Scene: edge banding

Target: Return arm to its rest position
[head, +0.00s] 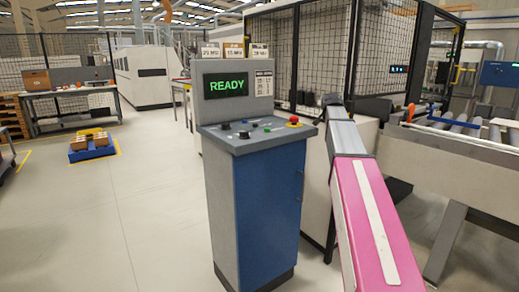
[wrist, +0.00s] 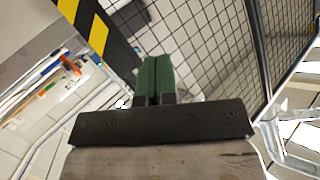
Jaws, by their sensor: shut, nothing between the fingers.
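My gripper (wrist: 155,65) shows in the wrist view, its two green fingers pressed together with nothing between them. The fingers point up in that view, towards a black mesh fence. My arm (head: 374,215), with a pink link and a grey link beyond it, stretches forward in the head view, just right of the control console (head: 250,190). The far end of the arm is dark and small there, and I cannot make out the fingers in the head view.
The console has a green READY display (head: 228,87) and a red stop button (head: 294,121). A roller conveyor (head: 470,128) stands right of my arm. Mesh fencing (head: 318,58) rises behind the console. A blue pallet (head: 93,150) lies at left; the floor (head: 140,215) between is open.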

